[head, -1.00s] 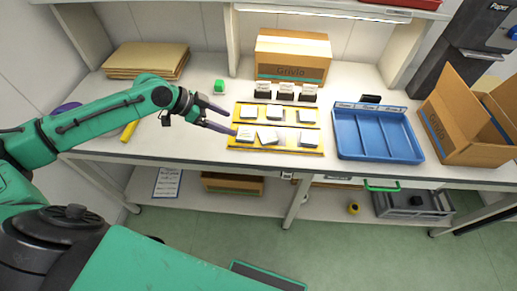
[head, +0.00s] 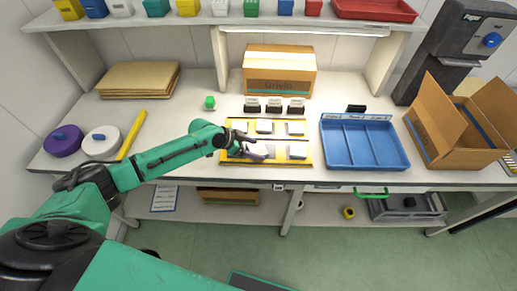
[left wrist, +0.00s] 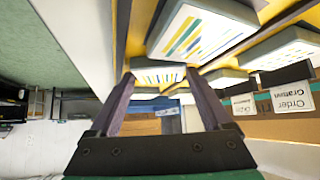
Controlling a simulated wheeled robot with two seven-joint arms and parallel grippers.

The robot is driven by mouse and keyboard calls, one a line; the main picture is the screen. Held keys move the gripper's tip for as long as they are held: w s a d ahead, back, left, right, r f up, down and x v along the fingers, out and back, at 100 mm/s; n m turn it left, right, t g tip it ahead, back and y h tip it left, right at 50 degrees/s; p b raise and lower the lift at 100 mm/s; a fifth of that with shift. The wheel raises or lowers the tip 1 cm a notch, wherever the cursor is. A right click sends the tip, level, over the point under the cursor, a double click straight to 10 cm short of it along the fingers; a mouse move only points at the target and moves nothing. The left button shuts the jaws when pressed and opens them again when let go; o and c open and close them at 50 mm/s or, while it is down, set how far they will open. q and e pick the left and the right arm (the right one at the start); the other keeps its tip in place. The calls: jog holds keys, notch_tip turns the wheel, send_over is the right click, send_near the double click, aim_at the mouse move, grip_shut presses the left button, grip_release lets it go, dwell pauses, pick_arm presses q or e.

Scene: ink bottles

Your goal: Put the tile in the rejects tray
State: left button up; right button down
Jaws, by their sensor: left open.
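Several white tiles lie on two yellow mats on the bench, such as a back tile (head: 263,125) and a front-right tile (head: 298,151). My left gripper (head: 256,150) is low over the front yellow mat (head: 228,160), its fingers around or just above a front-middle tile. In the left wrist view the open fingers (left wrist: 160,76) are either side of a striped tile (left wrist: 158,70); contact cannot be told. A larger-looking striped tile (left wrist: 200,32) is close by. A blue tray (head: 363,158) with three compartments stands right of the mats; its labels are unreadable. My right gripper is out of view.
Three dark card holders (head: 274,104) and a closed carton (head: 279,72) stand behind the mats. An open carton (head: 452,130) is right of the blue tray. A red tray (head: 375,10) sits on the upper shelf. Bench left of the mats holds two round reels (head: 100,140).

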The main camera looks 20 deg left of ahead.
pick_arm(q)
jog(key=shift+s+a, duration=0.15)
jog(key=c, duration=1.1)
jog(key=shift+r, duration=0.1)
jog(key=shift+c, duration=0.8)
